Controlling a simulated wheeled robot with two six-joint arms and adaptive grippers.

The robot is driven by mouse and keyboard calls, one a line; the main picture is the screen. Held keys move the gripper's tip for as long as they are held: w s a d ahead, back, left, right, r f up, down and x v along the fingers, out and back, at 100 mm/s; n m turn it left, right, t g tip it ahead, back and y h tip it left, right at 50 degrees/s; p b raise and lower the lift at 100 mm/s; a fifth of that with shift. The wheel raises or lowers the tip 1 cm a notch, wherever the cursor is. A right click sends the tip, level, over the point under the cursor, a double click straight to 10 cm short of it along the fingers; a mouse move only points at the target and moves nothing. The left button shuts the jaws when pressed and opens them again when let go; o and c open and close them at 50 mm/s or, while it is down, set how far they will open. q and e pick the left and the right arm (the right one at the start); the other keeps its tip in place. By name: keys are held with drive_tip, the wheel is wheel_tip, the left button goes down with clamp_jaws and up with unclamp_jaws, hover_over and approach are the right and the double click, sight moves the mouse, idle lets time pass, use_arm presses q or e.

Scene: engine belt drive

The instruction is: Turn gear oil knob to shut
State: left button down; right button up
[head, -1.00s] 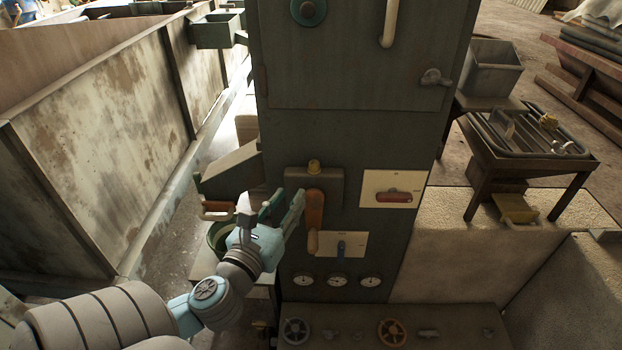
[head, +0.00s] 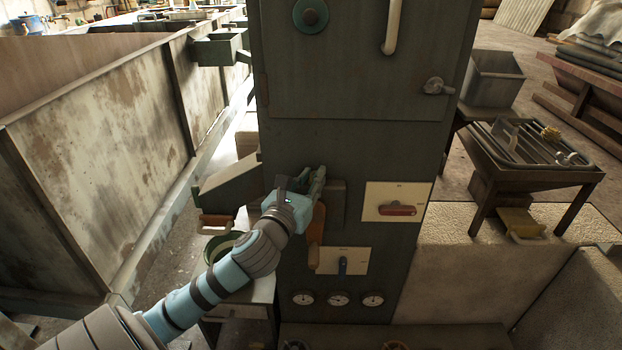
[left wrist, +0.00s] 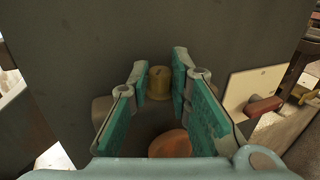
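A brass-yellow knob (left wrist: 159,83) shows in the left wrist view, above an orange lever (left wrist: 168,143) on the dark green cabinet. My left gripper (left wrist: 157,72) is open, its teal-lined fingers to either side of the knob; I cannot tell whether they touch it. In the head view my left gripper (head: 311,182) covers this knob. Lower on the cabinet are a red handle (head: 397,209) on a cream plate and a blue knob (head: 343,265) on another plate. No label is readable, so I cannot tell which is the gear oil knob. My right gripper is out of view.
The cabinet (head: 350,130) has a pale vertical handle (head: 392,25) and a latch (head: 437,87). Several gauges (head: 338,299) line its lower front. A tilted green box (head: 229,187) stands left of my gripper, and a table with trays (head: 540,165) stands right.

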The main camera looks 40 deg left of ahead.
use_arm(q)
drive_tip(key=shift+w+d+n+g+y, duration=0.2)
drive_tip(key=shift+n+g+y, duration=0.95)
drive_tip(key=shift+y, duration=0.4)
drive_tip(key=shift+w+d+n+g+y, duration=0.1)
drive_tip(key=shift+d+n+g+y, duration=0.1)
drive_tip(key=shift+n+g+y, duration=1)
drive_tip(key=shift+w+d+n+g+y, duration=0.1)
drive_tip(key=shift+d+n+g+y, duration=0.1)
drive_tip(key=shift+n+g+y, duration=1.05)
drive_tip(key=shift+t+y, duration=0.3)
drive_tip(key=shift+y, duration=0.4)
drive_tip(key=c, duration=1.7)
unclamp_jaws()
